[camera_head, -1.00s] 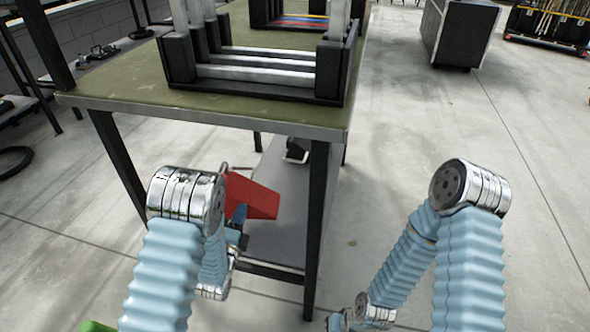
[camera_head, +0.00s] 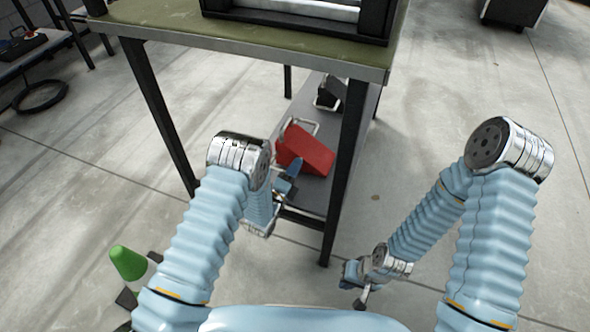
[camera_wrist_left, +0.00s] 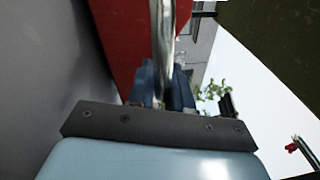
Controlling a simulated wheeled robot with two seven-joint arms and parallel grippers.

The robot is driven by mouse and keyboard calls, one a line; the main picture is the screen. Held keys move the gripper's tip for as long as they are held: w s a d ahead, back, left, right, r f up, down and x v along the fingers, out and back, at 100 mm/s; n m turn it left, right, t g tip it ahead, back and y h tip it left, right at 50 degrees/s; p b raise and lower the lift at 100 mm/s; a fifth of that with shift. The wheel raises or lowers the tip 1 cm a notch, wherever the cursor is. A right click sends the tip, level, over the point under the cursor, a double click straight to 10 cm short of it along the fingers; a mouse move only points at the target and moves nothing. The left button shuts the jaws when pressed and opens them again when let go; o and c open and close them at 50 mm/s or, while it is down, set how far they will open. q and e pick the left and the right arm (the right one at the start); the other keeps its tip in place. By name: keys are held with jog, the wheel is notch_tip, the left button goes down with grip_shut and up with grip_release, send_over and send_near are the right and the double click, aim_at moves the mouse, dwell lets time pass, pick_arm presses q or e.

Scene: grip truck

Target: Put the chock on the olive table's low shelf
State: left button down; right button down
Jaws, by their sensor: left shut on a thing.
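The red wedge-shaped chock (camera_head: 308,150) with a metal handle is under the olive table (camera_head: 240,38), at its grey low shelf (camera_head: 312,196). My left gripper (camera_head: 287,181) is shut on the handle. In the left wrist view the blue fingers (camera_wrist_left: 168,86) close around the metal bar, with the chock's red side (camera_wrist_left: 125,35) just beyond. A grey surface lies close beside it there. I cannot tell whether the chock's underside touches the shelf. My right gripper (camera_head: 357,280) hangs low, outside the table's front right leg; its finger gap is unclear.
A black object (camera_head: 330,92) stands further back on the shelf. The table's front legs (camera_head: 345,170) flank the shelf opening. A black rack (camera_head: 295,18) stands on the tabletop. A green cone (camera_head: 128,262) is on the floor at left.

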pick_arm(q)
jog(key=shift+f, duration=0.25)
jog(key=shift+f, duration=0.15)
jog(key=c, duration=1)
grip_release()
jog(key=shift+c, duration=0.2)
